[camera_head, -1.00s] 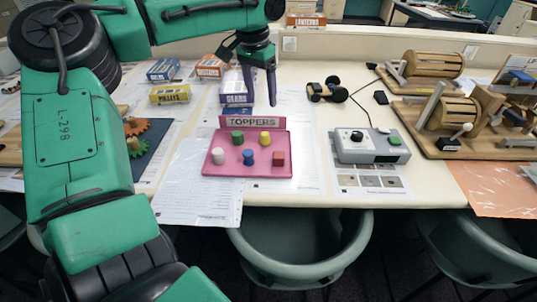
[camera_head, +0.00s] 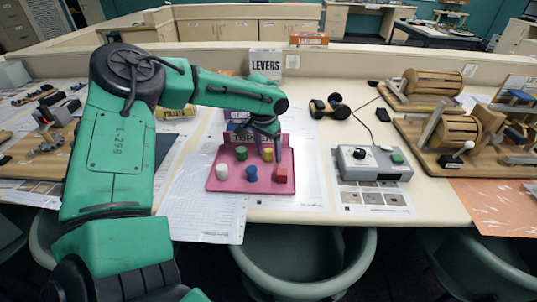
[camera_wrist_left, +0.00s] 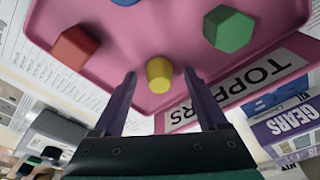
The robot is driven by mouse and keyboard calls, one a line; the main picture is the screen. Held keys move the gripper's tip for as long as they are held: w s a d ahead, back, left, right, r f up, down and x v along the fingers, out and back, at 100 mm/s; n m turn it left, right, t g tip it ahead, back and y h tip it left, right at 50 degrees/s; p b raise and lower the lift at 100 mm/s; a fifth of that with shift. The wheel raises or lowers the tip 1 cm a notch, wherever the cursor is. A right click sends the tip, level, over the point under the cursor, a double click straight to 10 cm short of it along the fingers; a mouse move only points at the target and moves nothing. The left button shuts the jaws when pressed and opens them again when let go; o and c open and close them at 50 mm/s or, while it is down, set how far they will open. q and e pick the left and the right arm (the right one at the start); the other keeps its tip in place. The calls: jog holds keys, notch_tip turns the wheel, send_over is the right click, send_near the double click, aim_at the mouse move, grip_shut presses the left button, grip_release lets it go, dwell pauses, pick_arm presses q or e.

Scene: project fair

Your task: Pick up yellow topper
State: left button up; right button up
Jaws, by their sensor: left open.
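The yellow topper (camera_head: 268,154) is a small cylinder standing on the pink tray (camera_head: 222,184), at the back right of the group. In the left wrist view the yellow topper (camera_wrist_left: 159,74) lies between and just ahead of the fingertips of my left gripper (camera_wrist_left: 157,80). The gripper is open, with one finger on each side and a gap to the topper. In the head view my left gripper (camera_head: 272,146) is over the back of the tray and partly hides the yellow topper and the sign. My right gripper is not in view.
The TOPPERS sign stands behind. A grey control box (camera_head: 372,163) sits to the right.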

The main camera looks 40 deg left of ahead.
pick_arm(q)
grip_shut()
jog(key=shift+r, duration=0.1)
